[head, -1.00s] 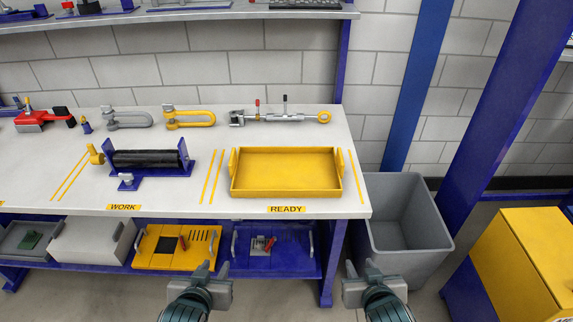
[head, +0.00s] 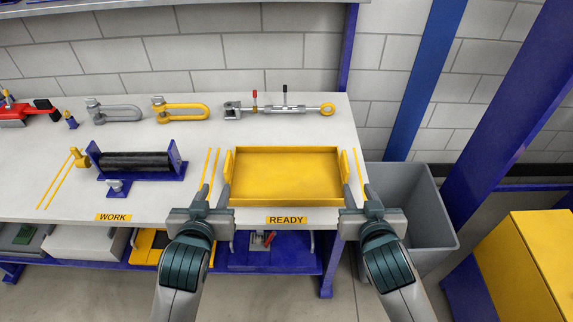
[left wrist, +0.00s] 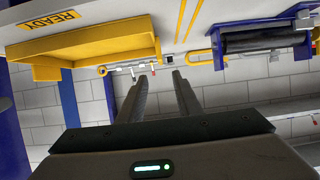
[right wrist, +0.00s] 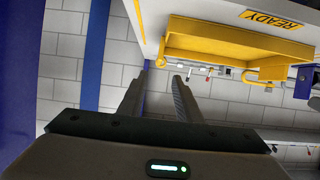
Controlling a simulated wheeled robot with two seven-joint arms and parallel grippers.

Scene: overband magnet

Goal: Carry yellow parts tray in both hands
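The yellow tray (head: 286,198) sits upright and empty on the bench top, above the READY label (head: 287,220). It has a raised handle at each end, a left one (head: 227,167) and a right one (head: 345,166). My left gripper (head: 213,194) is open and empty at the front left of the tray, near the left handle. My right gripper (head: 360,194) is open and empty at the front right, near the right handle. The tray also shows in the left wrist view (left wrist: 80,45) and right wrist view (right wrist: 235,45), beside the fingers. Nothing lies between either finger pair.
A black roller on a blue stand (head: 140,162) is left of the tray. Shackles and a turnbuckle (head: 285,109) lie along the back. A grey bin (head: 430,215) stands at the bench's right end, close to my right arm. A yellow cabinet (head: 530,265) is farther right.

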